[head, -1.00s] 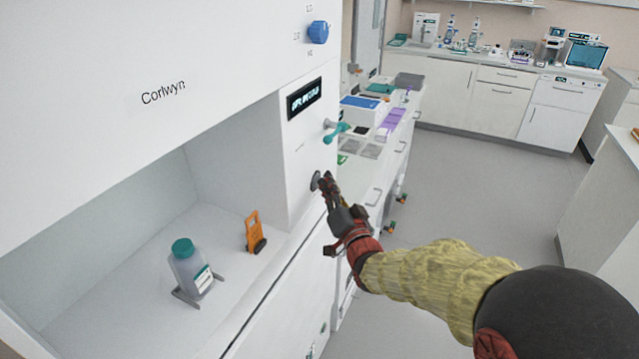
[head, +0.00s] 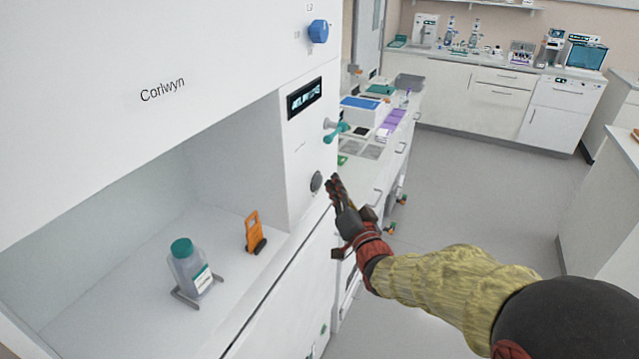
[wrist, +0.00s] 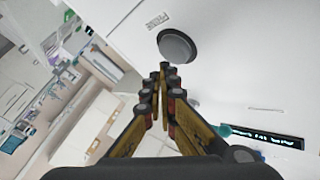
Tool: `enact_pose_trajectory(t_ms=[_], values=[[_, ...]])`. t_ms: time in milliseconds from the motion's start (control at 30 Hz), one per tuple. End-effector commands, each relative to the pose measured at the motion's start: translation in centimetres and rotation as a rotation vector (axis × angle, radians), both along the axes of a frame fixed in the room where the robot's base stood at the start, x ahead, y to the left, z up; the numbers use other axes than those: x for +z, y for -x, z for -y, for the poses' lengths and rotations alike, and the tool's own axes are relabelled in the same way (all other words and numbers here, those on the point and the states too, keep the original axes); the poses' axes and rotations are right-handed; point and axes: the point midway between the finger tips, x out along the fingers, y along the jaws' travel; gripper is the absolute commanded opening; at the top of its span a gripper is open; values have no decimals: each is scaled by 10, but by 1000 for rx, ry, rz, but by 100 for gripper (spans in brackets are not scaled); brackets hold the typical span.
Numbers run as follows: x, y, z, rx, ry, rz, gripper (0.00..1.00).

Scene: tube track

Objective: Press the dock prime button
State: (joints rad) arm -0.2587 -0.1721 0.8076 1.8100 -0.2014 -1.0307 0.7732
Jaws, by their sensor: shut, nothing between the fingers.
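The dock prime button appears to be the round grey button (head: 316,182) on the white front panel of the machine, below the teal-handled tap. It also shows in the wrist view as a dark grey disc (wrist: 177,46) in a black ring, with a small label beside it that I cannot read. My gripper (head: 333,181) is shut and empty, just right of the button in the head view. In the wrist view my fingertips (wrist: 164,68) are together just below the disc, and a small gap seems to separate them from it.
A display (head: 304,98), a blue knob (head: 318,32) and a teal tap handle (head: 336,131) sit on the panel above the button. A capped bottle (head: 190,270) and an orange clip-like item (head: 254,232) stand in the open bay to the left. A cluttered bench stands behind.

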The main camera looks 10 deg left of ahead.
Motion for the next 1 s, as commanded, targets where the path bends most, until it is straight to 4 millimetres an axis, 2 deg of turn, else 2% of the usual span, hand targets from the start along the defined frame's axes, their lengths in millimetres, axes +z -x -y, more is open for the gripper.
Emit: enact_pose_trajectory(t_ms=[500,1000], values=[[0,15,42,-2,1,0,0],[0,17,46,0,0,0,0]])
